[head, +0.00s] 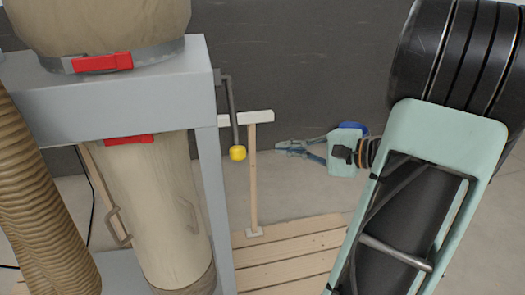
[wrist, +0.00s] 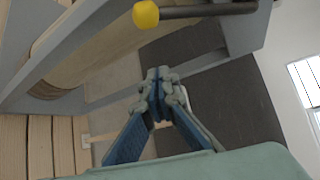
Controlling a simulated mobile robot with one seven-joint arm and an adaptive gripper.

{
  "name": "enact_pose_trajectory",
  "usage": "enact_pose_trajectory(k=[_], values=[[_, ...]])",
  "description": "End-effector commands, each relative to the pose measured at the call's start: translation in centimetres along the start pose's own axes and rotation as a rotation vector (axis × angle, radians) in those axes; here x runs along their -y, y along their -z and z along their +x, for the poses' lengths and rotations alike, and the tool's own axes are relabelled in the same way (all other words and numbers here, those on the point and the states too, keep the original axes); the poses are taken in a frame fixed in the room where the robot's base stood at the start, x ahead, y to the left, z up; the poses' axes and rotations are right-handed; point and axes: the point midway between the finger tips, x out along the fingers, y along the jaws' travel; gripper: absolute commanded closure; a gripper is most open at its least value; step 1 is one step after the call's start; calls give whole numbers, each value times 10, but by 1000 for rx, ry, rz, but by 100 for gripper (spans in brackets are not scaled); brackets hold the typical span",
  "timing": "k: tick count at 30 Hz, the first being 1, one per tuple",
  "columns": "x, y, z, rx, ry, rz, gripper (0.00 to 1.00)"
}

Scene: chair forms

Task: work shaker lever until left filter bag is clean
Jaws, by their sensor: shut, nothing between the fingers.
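The shaker lever (head: 234,110) is a dark crank on the right side of the grey frame, hanging down to a yellow knob (head: 238,153). In the wrist view the yellow knob (wrist: 146,14) shows at the top, beyond and left of my fingertips. My gripper (head: 281,149) is shut and empty, to the right of the knob and apart from it; it also shows in the wrist view (wrist: 158,76). A beige filter bag (head: 150,215) hangs below the frame's top beam, with a faint brownish tint. Another bag (head: 100,25) bulges above the beam. Which is the left bag I cannot tell.
The grey frame (head: 110,95) has red clamps (head: 102,62) on its bands. A ribbed brown hose (head: 35,190) runs down the left. A wooden post (head: 253,180) and slatted boards (head: 290,245) stand behind the lever. Floor between knob and gripper is clear.

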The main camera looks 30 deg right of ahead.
Motion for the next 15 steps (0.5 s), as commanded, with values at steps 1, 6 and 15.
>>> enact_pose_trajectory(k=[1, 6, 15], values=[[0, -1, 6, 4, -1, 0, 100], [0, -2, 36, 8, -2, -1, 100], [-1, -2, 100, 6, -4, -1, 100]])
